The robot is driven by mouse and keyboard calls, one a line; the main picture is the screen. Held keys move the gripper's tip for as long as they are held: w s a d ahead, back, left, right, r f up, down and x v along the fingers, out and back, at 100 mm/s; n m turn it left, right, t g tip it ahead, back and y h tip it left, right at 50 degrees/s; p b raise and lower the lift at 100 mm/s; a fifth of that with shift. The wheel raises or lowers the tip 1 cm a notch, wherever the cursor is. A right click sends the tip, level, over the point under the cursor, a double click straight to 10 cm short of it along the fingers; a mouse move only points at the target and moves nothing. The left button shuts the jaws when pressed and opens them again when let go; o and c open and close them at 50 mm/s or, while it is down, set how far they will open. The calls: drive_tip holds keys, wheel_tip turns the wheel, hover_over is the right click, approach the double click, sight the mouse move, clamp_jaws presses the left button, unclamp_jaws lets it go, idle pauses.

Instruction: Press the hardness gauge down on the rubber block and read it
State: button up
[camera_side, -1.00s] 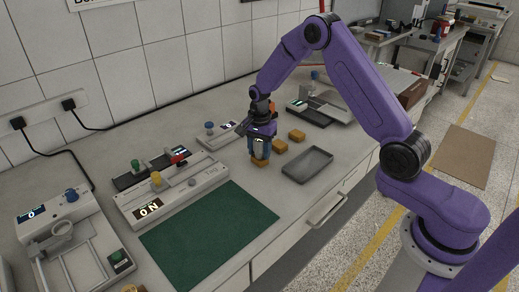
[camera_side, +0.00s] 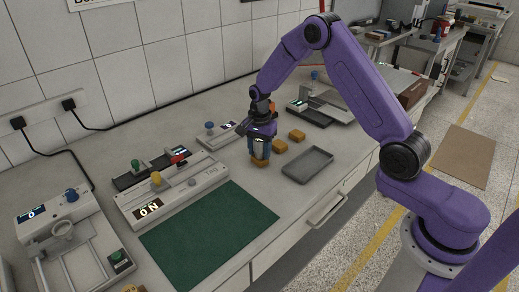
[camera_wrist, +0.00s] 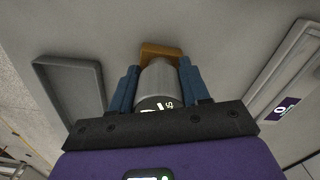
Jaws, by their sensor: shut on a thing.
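My gripper (camera_side: 260,150) is shut on the hardness gauge, with its blue fingers on either side of it. In the wrist view the gauge (camera_wrist: 157,82) is a grey cylinder with a dark display carrying white characters, partly cut off and not readable. An orange-brown rubber block (camera_side: 259,163) lies on the bench right under the gauge. The block also shows beyond the gauge's end in the wrist view (camera_wrist: 160,49). The gauge looks upright and at or very close to the block's top; the contact itself is hidden. Two similar blocks (camera_side: 279,146) (camera_side: 297,135) lie behind to the right.
A grey tray (camera_side: 307,165) stands right of my gripper. A long device reading "ON" (camera_side: 172,193) and a green mat (camera_side: 210,230) are to the left. A small display device (camera_side: 218,135) is close behind left. Another device (camera_side: 318,113) stands at the back right.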

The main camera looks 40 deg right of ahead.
drive_tip(key=shift+s, duration=0.15)
drive_tip(key=o, duration=1.1)
drive_tip(key=shift+o, duration=0.2)
wheel_tip(320, 180, up, 17)
drive_tip(key=s+a+r+n, duration=0.2)
drive_tip(key=s+a+n, duration=0.8)
drive_tip(key=s+n, duration=0.3)
drive_tip(key=s, duration=0.3)
drive_tip(key=s+d+f+n, duration=0.1)
drive_tip(key=s+n, duration=0.6)
drive_tip(key=s, duration=0.4)
drive_tip(key=s+d+f+n, duration=0.1)
drive_tip(key=s+d+n, duration=0.1)
drive_tip(key=s+n, duration=0.4)
drive_tip(key=s, duration=0.4)
drive_tip(key=shift+s+d+f+n, duration=0.3)
drive_tip(key=shift+s+n, duration=0.05)
drive_tip(key=shift+n, duration=0.05)
